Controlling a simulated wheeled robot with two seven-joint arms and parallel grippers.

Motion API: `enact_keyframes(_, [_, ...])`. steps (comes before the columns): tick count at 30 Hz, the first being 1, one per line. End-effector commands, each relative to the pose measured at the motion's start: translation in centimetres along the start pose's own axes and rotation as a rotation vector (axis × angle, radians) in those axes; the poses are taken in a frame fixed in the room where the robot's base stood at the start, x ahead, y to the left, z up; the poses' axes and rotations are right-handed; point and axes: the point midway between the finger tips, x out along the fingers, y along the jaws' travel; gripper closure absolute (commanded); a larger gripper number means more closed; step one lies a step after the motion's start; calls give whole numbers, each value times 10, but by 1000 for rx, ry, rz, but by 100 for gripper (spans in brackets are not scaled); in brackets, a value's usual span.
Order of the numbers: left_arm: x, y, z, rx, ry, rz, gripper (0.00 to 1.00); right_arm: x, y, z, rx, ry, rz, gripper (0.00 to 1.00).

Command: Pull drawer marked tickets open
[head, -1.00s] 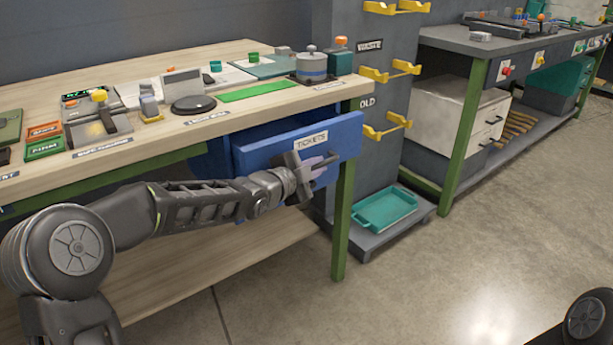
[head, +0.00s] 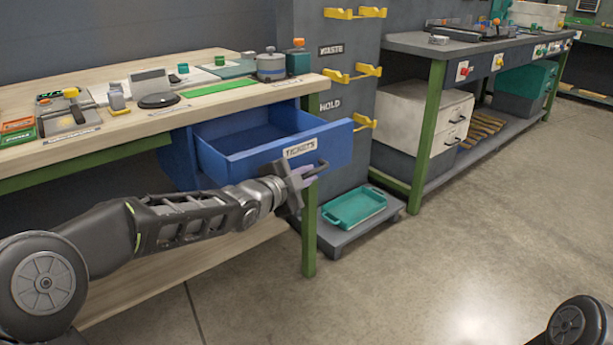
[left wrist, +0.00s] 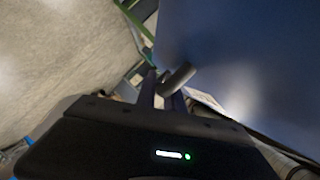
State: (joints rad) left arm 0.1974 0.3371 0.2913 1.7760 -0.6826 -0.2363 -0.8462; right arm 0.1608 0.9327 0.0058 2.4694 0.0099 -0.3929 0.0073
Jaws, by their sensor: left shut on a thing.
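The blue drawer (head: 240,160) with the white TICKETS label (head: 300,147) stands pulled out from under the wooden bench, and its inside shows with nothing visible in it. My left gripper (head: 303,176) is at the drawer front, shut on the dark drawer handle (head: 314,170). In the left wrist view the handle (left wrist: 178,78) sits between the fingers, with the blue drawer front (left wrist: 245,60) beside it. My right gripper is out of view.
The wooden bench (head: 215,103) carries several tools and small items. Its green leg (head: 309,235) stands below the drawer. A teal tray (head: 354,207) rests on a low grey platform to the right. The floor in front is clear.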

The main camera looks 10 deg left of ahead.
Motion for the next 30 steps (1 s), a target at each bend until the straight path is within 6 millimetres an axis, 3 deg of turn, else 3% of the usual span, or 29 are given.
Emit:
enact_keyframes(2, [0, 1, 2, 0, -3, 2, 100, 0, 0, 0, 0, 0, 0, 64])
enact_keyframes(3, [0, 1, 2, 0, -3, 2, 86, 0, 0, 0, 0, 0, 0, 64])
enact_keyframes(6, [0, 1, 1, 0, -2, 1, 78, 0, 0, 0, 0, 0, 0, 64])
enact_keyframes(17, [-6, -1, 0, 0, -1, -1, 78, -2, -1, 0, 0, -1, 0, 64])
enact_keyframes(30, [-70, -2, 0, 0, -3, 0, 78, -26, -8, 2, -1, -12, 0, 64])
